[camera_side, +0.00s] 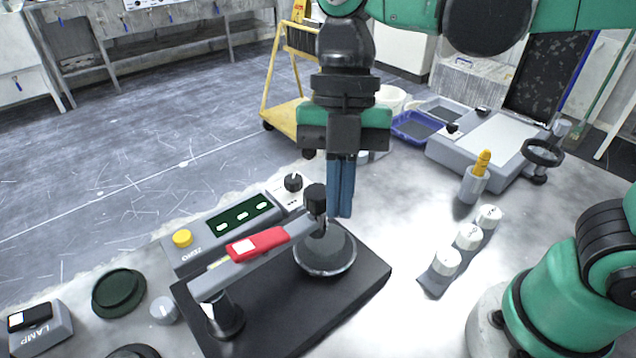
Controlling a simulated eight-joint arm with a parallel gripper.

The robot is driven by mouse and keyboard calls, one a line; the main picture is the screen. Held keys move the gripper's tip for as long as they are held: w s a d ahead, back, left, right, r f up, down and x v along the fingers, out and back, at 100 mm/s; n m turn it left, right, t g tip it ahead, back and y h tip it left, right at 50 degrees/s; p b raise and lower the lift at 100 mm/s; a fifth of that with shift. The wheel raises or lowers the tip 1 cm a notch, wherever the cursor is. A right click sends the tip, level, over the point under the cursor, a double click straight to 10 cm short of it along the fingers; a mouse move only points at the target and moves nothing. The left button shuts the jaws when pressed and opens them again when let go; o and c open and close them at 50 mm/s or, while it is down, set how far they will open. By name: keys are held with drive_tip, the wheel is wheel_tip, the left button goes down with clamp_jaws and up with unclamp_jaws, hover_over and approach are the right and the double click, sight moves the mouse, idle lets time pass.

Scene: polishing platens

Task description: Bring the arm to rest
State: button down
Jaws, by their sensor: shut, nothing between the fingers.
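My gripper (341,214) hangs pointing down near the middle of the side view. Its blue fingers are closed together with nothing between them. The fingertips appear just above or behind a round grey platen (326,252) on a black base plate (350,303); the exact gap cannot be told. A grey swing arm with a red block (257,244) crosses over the base, with a black knob (316,198) at its end just left of the fingers. My arm comes in from the top right.
A control panel with a yellow button (182,238) lies left of the base. Right are a holder with white-topped pieces (467,238), a grey cup with an orange-handled tool (474,184) and a grey machine (490,143). A blue tray (414,126) sits behind. Bare table lies right of the base.

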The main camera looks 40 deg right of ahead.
wheel_tip(320, 180, up, 6)
drive_tip(key=w, duration=0.2)
drive_tip(key=w+d+f+m+t+h, duration=0.1)
drive_tip(key=d+f+m+t, duration=0.4)
drive_tip(key=m, duration=0.8)
drive_tip(key=w+d+f+m+t+h, duration=0.1)
drive_tip(key=d+f+m+t, duration=0.4)
drive_tip(key=d+m, duration=0.4)
drive_tip(key=m, duration=0.5)
drive_tip(key=shift+w+h, duration=0.3)
drive_tip(key=shift+h, duration=0.1)
